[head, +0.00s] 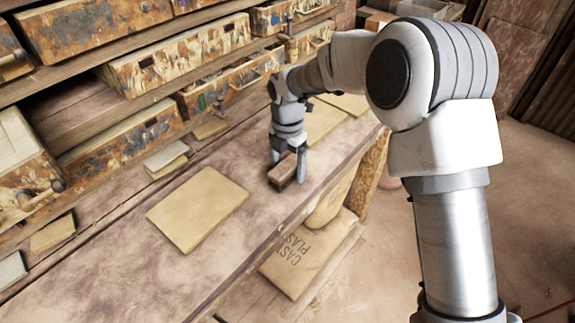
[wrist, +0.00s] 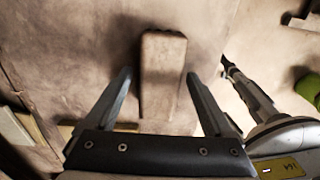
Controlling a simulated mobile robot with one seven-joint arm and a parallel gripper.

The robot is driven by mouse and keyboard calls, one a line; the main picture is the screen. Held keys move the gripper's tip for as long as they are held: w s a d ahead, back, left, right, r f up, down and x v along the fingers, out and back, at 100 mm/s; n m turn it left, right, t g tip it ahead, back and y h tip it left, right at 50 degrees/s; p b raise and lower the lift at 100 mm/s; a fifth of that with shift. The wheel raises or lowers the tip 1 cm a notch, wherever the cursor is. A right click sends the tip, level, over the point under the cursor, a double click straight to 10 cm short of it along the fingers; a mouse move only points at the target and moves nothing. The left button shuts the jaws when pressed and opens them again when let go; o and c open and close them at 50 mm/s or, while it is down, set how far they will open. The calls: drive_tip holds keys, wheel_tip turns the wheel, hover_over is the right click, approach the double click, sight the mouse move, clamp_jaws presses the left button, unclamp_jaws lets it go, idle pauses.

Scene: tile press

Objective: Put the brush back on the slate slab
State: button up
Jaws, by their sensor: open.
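The brush (head: 284,172) is a small brown block lying on the mottled bench top. It also shows in the wrist view (wrist: 163,70), long side running away from my gripper. My gripper (head: 289,166) points down over it, open, with one finger on each side. In the wrist view my gripper (wrist: 159,76) shows a gap between each finger and the brush. No piece is plainly a slate slab; the stone-like bench top (head: 120,245) might be it, but I cannot tell.
A tan board (head: 197,208) lies on the bench left of the brush. More tan boards (head: 325,118) lie beyond my gripper. Paint-stained drawers (head: 175,55) line the back. A plaster sack (head: 305,255) sits below the bench's front edge. Bench around the brush is clear.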

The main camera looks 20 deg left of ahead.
sight(288, 165)
drive_tip(key=shift+r, duration=0.1)
wheel_tip(288, 165, up, 12)
drive_tip(key=p, duration=0.1)
idle(0.4)
drive_tip(key=shift+d+r, duration=0.1)
drive_tip(key=shift+r, duration=0.05)
drive_tip(key=s+d+r+m+t, duration=0.1)
drive_tip(key=s+d+r+m, duration=0.1)
drive_tip(key=d+r+m, duration=0.4)
drive_tip(key=s+d+r+m+t, duration=0.15)
drive_tip(key=d+m, duration=0.25)
drive_tip(key=d, duration=0.5)
drive_tip(key=s+d+r+m, duration=0.1)
drive_tip(key=d+r+m, duration=0.4)
drive_tip(key=d+m, duration=0.15)
drive_tip(key=s+d+f+m+t, duration=0.2)
drive_tip(key=s+d+m+t, duration=0.1)
drive_tip(key=s+d+m, duration=1.1)
drive_tip(key=shift+s+d+m, duration=0.2)
drive_tip(key=shift+d+m, duration=0.3)
drive_tip(key=shift+m, duration=0.65)
